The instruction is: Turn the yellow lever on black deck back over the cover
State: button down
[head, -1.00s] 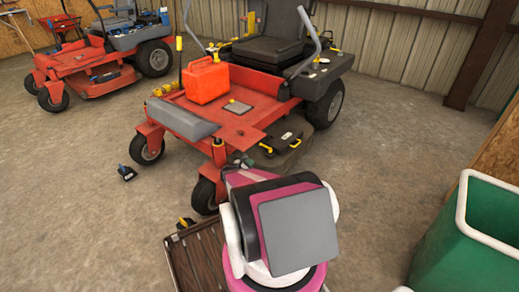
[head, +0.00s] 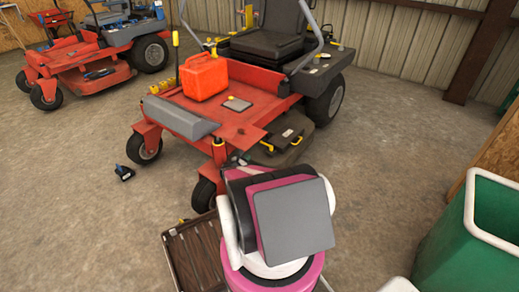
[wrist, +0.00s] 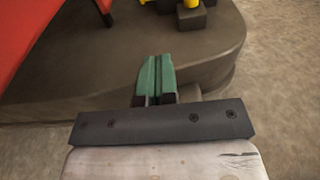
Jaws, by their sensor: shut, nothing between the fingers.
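In the wrist view the deck (wrist: 110,85) fills the upper middle, and a yellow piece (wrist: 191,3) on a dark block is cut off by the top edge. My gripper (wrist: 156,60) has green fingers together, empty, over the deck's rounded edge, short of the yellow piece. In the head view my arm mostly hides it.
The red mower (head: 238,120) carries a red fuel can (head: 205,77). A green bin (head: 485,225) stands at the right. A brown slatted crate (head: 193,250) lies beside my arm.

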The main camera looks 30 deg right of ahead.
send_over(261, 154)
jog(key=a, duration=0.1)
jog(key=shift+s+f, duration=0.2)
jog(key=shift+f, duration=0.2)
jog(key=shift+w+d+r, duration=0.2)
jog(key=shift+w+d, duration=0.05)
jog(key=shift+d, duration=0.35)
jog(key=shift+w, duration=0.2)
